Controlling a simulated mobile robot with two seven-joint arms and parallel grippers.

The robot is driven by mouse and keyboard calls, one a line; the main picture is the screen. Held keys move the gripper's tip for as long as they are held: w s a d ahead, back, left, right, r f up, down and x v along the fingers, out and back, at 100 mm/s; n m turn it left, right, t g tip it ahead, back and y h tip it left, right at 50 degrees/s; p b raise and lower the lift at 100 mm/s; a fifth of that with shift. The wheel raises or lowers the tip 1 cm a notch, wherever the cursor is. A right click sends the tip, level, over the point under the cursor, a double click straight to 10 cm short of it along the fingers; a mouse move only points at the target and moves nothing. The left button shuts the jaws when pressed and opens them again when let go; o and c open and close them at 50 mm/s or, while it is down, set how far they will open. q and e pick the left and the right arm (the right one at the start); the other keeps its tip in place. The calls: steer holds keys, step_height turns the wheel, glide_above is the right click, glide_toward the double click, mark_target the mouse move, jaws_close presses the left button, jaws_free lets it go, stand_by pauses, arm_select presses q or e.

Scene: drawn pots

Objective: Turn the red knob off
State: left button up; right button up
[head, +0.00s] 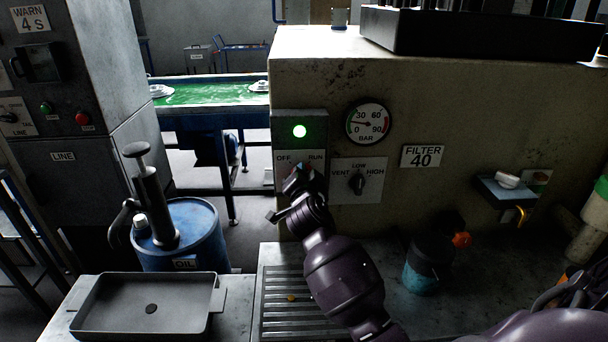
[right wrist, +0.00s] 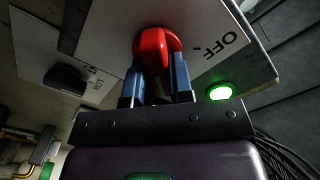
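The red knob (right wrist: 155,48) shows in the right wrist view on a pale plate with the word OFF beside it. In the head view its OFF/RUN plate (head: 284,158) is on the beige machine, and my gripper mostly hides the knob. My right gripper (right wrist: 158,88) has its two blue fingers on either side of the knob's ridge. I cannot tell whether they press on it. In the head view the right gripper (head: 300,172) is at the plate. A green lamp (head: 299,131) above the plate is lit; it also shows in the wrist view (right wrist: 220,91). My left gripper is not in view.
A black VENT/LOW/HIGH knob (head: 358,184) sits just right of the plate, under a pressure gauge (head: 368,123). A dark bottle (head: 428,264) stands on the bench at right. A blue oil drum (head: 190,232) and a grey tray (head: 110,305) are at left.

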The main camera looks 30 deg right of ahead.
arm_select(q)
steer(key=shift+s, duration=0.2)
arm_select(e)
jaws_close()
steer(key=n, duration=0.4)
steer(key=shift+w+a+r+p, duration=0.15)
steer(key=shift+a+p, duration=0.1)
steer(key=shift+p, duration=0.05)
steer(key=n, duration=0.4)
steer(key=shift+w+a+p, duration=0.1)
steer(key=shift+a+p, duration=0.05)
steer(key=shift+p, duration=0.25)
steer(key=n, duration=0.1)
steer(key=n+p, duration=0.1)
steer(key=n, duration=0.1)
steer(key=shift+w+a+n, duration=0.1)
steer(key=shift+a+n, duration=0.1)
steer(key=shift+n, duration=0.1)
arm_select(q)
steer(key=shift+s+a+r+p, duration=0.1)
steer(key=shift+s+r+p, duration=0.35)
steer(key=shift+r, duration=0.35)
arm_select(e)
steer(key=shift+w+a+n, duration=0.1)
steer(key=shift+a+n, duration=0.05)
steer(key=shift+n, duration=2.15)
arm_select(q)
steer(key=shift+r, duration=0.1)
